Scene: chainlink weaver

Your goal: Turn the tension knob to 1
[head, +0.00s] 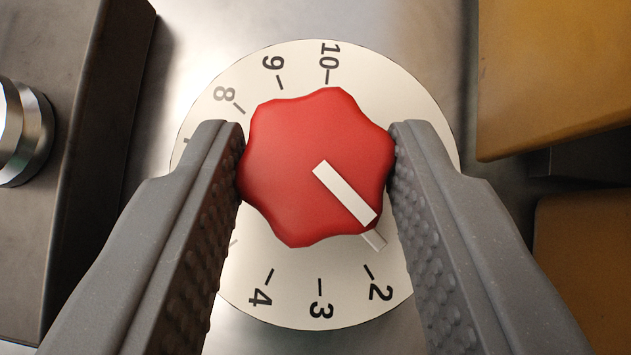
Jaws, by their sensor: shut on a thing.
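The red tension knob (300,170) has a lobed rim and a white pointer bar (345,193). It sits in the middle of a round cream dial (320,262). The pointer aims down and right, between the 2 mark and the part of the dial covered by my right finger. The numerals 2, 3, 4, 8, 9 and 10 show; the 1 is not visible. My gripper (317,160) is shut on the knob, one ridged grey finger against its left side and one against its right.
A dark box (75,150) with a shiny metal cylinder (22,130) stands at the left. A yellow-brown block (555,75) is at the upper right, and another (585,255) lies below it. Bare metal plate shows above the dial.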

